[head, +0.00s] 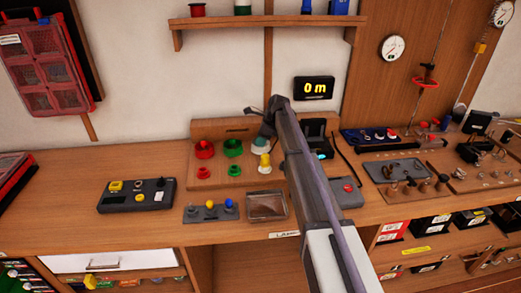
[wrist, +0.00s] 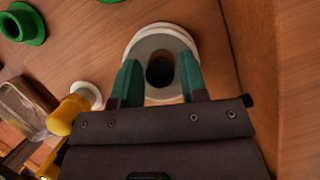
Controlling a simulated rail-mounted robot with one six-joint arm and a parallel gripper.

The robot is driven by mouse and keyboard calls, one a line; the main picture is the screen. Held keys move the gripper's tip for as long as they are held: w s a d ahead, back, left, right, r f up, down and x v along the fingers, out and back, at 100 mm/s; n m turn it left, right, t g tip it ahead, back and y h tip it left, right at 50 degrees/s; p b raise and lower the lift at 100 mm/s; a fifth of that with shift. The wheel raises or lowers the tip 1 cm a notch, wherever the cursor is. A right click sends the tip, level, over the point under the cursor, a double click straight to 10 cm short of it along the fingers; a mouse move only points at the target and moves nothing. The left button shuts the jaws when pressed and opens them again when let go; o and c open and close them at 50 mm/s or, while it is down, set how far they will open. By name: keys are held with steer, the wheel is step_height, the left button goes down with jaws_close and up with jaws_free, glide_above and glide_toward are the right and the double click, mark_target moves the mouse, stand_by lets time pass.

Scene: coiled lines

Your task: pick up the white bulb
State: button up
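I cannot make out a white bulb for certain in either view. A thick white ring-shaped piece (wrist: 160,32) with a dark round centre lies under my gripper (wrist: 158,68) in the wrist view. The two teal fingers are apart on either side of the dark centre, with nothing visible held between them. Whether they touch the ring I cannot tell. In the head view my gripper (head: 264,128) is over the white piece (head: 260,142) at the board's right part, partly hiding it. A yellow bulb-like piece (wrist: 68,113) stands at a smaller white ring (wrist: 88,92), also seen in the head view (head: 264,162).
Red (head: 204,149) and green (head: 233,148) ring pieces stand left on the board. In front are a clear tray (head: 267,206) and a strip with coloured knobs (head: 210,211). A black-grey button box (head: 138,196) sits left. My arm hides part of the bench.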

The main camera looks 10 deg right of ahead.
steer(key=shift+r, duration=0.15)
steer(key=shift+c, duration=0.2)
steer(key=c, duration=0.6)
steer(key=shift+r, duration=0.1)
steer(key=shift+c, duration=0.2)
step_height(320, 180, up, 10)
steer(key=p, duration=1)
steer(key=n+g, duration=0.2)
steer(key=n, duration=0.3)
steer(key=shift+w, duration=0.15)
steer(key=shift+n+g, duration=0.3)
steer(key=shift+n, duration=0.4)
